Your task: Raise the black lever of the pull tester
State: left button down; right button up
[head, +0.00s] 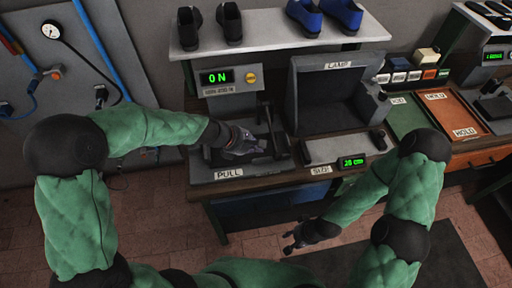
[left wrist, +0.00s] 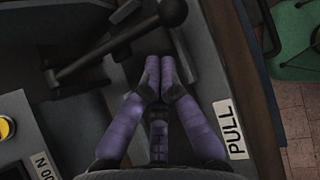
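The pull tester (head: 203,176) stands on the bench at the left, with a PULL label on its front edge and a display reading 0 N. Its black lever (head: 271,125) slants from a pivot at the back. In the left wrist view the black lever (left wrist: 112,43) ends in a round knob at the top. My left gripper (head: 256,143) is over the tester. In the left wrist view its purple fingers (left wrist: 158,78) meet at the tips, with nothing visible between them. They are beside the lever; contact cannot be told. My right gripper (head: 288,243) is open and empty, low before the bench.
Right of the tester is a grey machine labelled CLAMP (head: 338,66), with a small size display (head: 353,162) in front. Green (head: 409,118) and orange (head: 453,113) trays lie further right. A shelf (head: 280,30) with shoes is above. Open floor lies in front.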

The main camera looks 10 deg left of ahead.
aim_at(268, 157)
pick_arm(q)
jog(key=b+x, duration=0.2)
jog(key=x, duration=0.5)
jog(key=shift+a, duration=0.1)
jog(key=shift+g, duration=0.6)
jog(key=r+p, duration=0.3)
jog(key=p, duration=0.2)
jog(key=r+p, duration=0.3)
jog(key=p, duration=0.2)
jog(key=shift+s, duration=0.25)
jog(key=shift+r+p, duration=0.8)
jog(key=v, duration=1.1)
jog(key=shift+a+r, duration=0.2)
jog(key=shift+a, duration=0.15)
jog(key=shift+s, duration=0.15)
